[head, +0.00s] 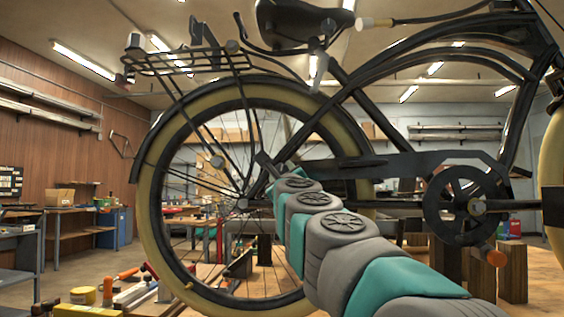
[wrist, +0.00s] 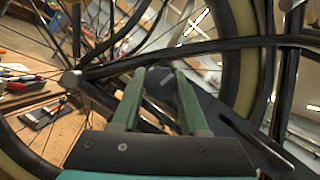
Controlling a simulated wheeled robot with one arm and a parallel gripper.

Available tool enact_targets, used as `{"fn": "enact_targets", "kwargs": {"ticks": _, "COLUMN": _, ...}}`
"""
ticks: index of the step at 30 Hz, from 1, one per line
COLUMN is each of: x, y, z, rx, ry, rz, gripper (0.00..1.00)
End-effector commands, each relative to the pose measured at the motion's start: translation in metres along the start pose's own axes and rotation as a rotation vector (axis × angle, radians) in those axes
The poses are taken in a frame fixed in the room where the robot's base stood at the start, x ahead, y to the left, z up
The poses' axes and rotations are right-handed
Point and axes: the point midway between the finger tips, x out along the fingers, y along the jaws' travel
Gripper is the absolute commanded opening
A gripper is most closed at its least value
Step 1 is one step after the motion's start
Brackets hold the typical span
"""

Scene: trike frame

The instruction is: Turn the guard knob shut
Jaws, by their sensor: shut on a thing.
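In the wrist view, my gripper (wrist: 160,75) reaches forward with its two green fingers on either side of a dark grey, rounded piece, which looks like the guard knob (wrist: 161,84). The fingers are shut on it, beside the dark chain guard (wrist: 225,118). In the head view, my arm runs up from the lower right to the guard's rear end near the rear hub. The long dark chain guard (head: 390,163) shows there. My fingertips and the knob are mostly hidden behind my arm in that view. The knob's turn angle cannot be told.
The trike's rear wheel (head: 153,190) and spokes stand close to the left of my gripper. The crank (head: 466,204) is to the right. A workbench with tools, including an orange-handled one (head: 127,273), lies below.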

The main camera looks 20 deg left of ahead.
Motion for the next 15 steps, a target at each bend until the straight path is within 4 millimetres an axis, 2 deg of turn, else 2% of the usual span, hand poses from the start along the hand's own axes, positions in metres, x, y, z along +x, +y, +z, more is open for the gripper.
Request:
{"fn": "enact_targets", "kwargs": {"ticks": 6, "x": 0.0009, "y": -0.0030, "z": 0.0042, "rx": -0.117, "ry": -0.002, "rz": 0.049, "gripper": 0.00}}
{"fn": "enact_targets", "kwargs": {"ticks": 15, "x": 0.0001, "y": -0.0013, "z": 0.0021, "rx": -0.194, "ry": -0.002, "rz": 0.080, "gripper": 0.00}}
